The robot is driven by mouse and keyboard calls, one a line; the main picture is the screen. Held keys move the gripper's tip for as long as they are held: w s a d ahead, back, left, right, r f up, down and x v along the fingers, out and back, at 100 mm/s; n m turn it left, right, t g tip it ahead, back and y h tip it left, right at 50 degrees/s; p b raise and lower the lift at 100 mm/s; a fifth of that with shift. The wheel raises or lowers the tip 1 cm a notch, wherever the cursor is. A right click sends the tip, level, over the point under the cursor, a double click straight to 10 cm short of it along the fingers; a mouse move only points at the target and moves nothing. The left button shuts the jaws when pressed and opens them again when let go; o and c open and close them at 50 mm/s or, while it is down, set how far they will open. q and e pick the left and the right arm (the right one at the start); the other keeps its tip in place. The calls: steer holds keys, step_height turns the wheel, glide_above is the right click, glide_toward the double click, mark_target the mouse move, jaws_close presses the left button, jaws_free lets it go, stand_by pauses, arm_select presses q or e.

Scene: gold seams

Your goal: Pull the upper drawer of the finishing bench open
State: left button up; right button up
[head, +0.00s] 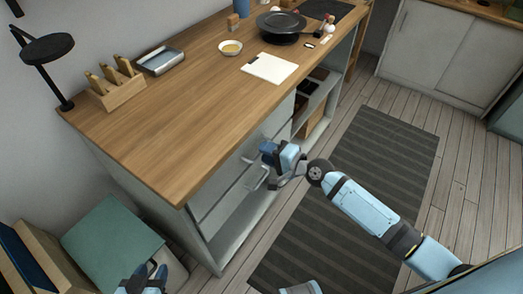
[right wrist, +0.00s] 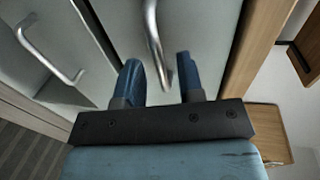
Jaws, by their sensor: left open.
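The finishing bench (head: 165,120) has a wooden top and grey drawer fronts facing the mat. The upper drawer (right wrist: 195,25) looks shut, just below the wooden top. Its metal bar handle (right wrist: 152,35) lies between the two fingers of my right gripper (right wrist: 158,62). The fingers are apart, with gaps visible beside the bar. In the head view my right gripper (head: 268,153) is at the drawer fronts and partly hides the upper handle. A lower drawer handle (right wrist: 48,55) shows at the left. My left gripper (head: 146,279) is open and empty at the bottom edge, away from the bench.
A dark striped mat (head: 350,190) covers the floor before the bench. Open shelves (head: 318,95) lie right of the drawers. A teal-topped box (head: 110,240) stands at lower left. A bowl (head: 230,48), white sheet (head: 269,68) and black pan (head: 281,25) are on the bench.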

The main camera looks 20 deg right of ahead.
steer(key=shift+x, duration=1.15)
steer(key=shift+s, duration=0.1)
jaws_close()
